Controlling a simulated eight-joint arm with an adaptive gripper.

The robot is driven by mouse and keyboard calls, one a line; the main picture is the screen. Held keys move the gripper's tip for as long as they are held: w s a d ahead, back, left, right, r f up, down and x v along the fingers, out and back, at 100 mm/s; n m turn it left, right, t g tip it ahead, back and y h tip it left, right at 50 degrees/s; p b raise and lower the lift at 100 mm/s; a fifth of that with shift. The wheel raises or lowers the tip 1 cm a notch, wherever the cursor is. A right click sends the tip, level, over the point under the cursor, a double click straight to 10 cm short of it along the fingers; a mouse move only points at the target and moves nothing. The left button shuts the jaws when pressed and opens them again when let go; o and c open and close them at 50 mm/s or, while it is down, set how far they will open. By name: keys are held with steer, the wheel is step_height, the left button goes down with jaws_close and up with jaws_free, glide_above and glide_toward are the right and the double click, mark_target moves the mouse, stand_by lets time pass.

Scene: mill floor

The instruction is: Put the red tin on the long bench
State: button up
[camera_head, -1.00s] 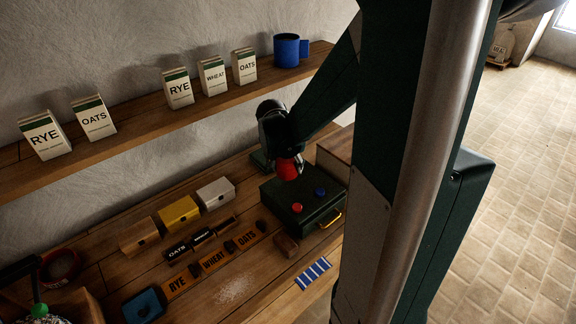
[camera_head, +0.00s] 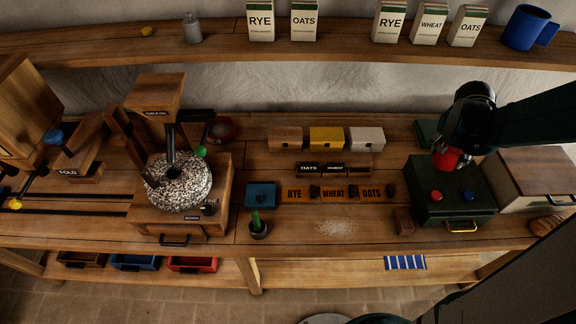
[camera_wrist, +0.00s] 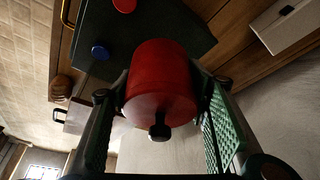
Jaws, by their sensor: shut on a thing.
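My gripper (camera_head: 447,150) is shut on the red tin (camera_head: 446,161), above the back part of the dark green box on the bench. In the wrist view the red tin (camera_wrist: 160,85) sits between the two green-padded fingers, with a dark knob toward the camera. In the head view my gripper hides most of the tin. The long bench (camera_head: 285,232) runs across the picture under the shelf. I cannot tell the exact gap between the tin and the box.
The dark green box (camera_head: 424,201) has red and blue knobs on top. A wooden box (camera_head: 535,170) stands to its right. Small wooden, yellow (camera_head: 326,139) and white boxes line the back. A stone mill (camera_head: 180,184) stands left. Bare bench lies around the pale spill (camera_head: 336,228).

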steer(key=s+a+f+n+t+y+b, duration=0.1)
steer(key=s+a+f+n+y+b, duration=0.2)
steer(key=a+n, duration=0.4)
steer(key=s+a+f+n+t+y+b, duration=0.1)
steer(key=s+a+f+n+y+b, duration=0.15)
steer(key=s+a+n, duration=0.4)
steer(key=n+g+y+b, duration=0.3)
steer(key=n+g+b, duration=0.15)
steer(key=n, duration=1.15)
glide_above(357, 236)
steer(key=d, duration=0.2)
steer(key=shift+a+f+g, duration=0.2)
steer(key=shift+f+g, duration=0.05)
steer(key=shift+f, duration=1.4)
steer(key=shift+f+h, duration=0.1)
steer(key=shift+h, duration=0.15)
steer(key=shift+f+b, duration=0.65)
steer(key=shift+f, duration=2.2)
steer(key=shift+f+b, duration=0.6)
steer(key=shift+f, duration=1.5)
steer(key=shift+f, duration=0.15)
